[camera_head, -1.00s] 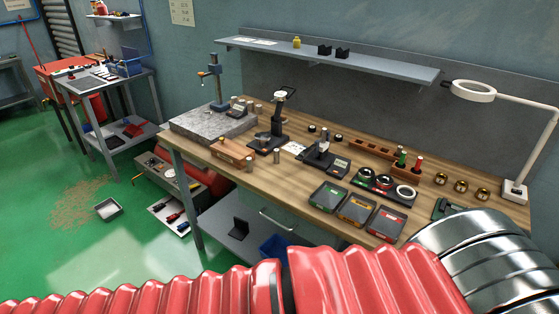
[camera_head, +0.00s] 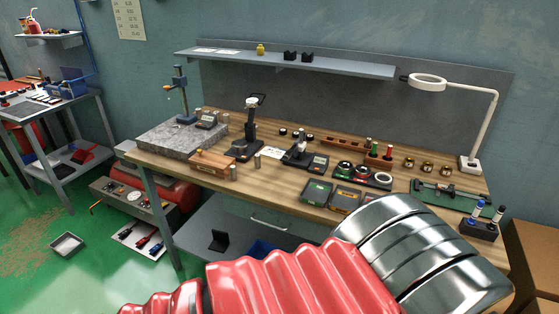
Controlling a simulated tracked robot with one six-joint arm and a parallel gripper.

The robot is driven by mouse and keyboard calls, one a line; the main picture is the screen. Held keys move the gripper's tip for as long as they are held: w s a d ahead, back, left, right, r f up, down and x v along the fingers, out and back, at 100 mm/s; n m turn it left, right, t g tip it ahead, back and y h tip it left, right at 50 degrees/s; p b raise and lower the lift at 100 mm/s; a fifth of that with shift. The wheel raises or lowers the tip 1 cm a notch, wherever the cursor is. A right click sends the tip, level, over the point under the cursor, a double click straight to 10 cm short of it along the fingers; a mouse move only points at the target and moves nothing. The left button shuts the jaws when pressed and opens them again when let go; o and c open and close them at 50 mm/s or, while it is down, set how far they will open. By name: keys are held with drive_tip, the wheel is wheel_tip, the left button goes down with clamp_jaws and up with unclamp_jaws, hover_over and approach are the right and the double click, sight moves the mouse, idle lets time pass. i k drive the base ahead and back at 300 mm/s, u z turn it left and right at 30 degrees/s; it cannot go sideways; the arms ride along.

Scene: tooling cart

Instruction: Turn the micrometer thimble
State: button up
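A wooden-topped workbench (camera_head: 290,187) stands ahead of me with measuring tools on it. A small dark device on a black base (camera_head: 297,152) stands near its middle, beside a small unit with a display (camera_head: 318,164). It may be the micrometer in a stand, but it is too small to be sure, and I cannot make out a thimble. My red ribbed arm and its metal section cross the bottom and lower right, well in front of the bench. They cover part of its front edge. My gripper is not in view.
A dial stand (camera_head: 250,135) and a grey granite plate (camera_head: 170,137) are to the left. Parts trays (camera_head: 317,191) line the front edge. A ring lamp (camera_head: 428,82) rises at the right, near a green mat (camera_head: 452,196). A shelf (camera_head: 300,66) hangs above. Cardboard boxes (camera_head: 531,240) stand at right.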

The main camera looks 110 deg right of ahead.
sight(288, 155)
drive_tip(key=z, duration=4.05)
drive_tip(key=i, duration=0.9)
drive_tip(key=u, duration=0.15)
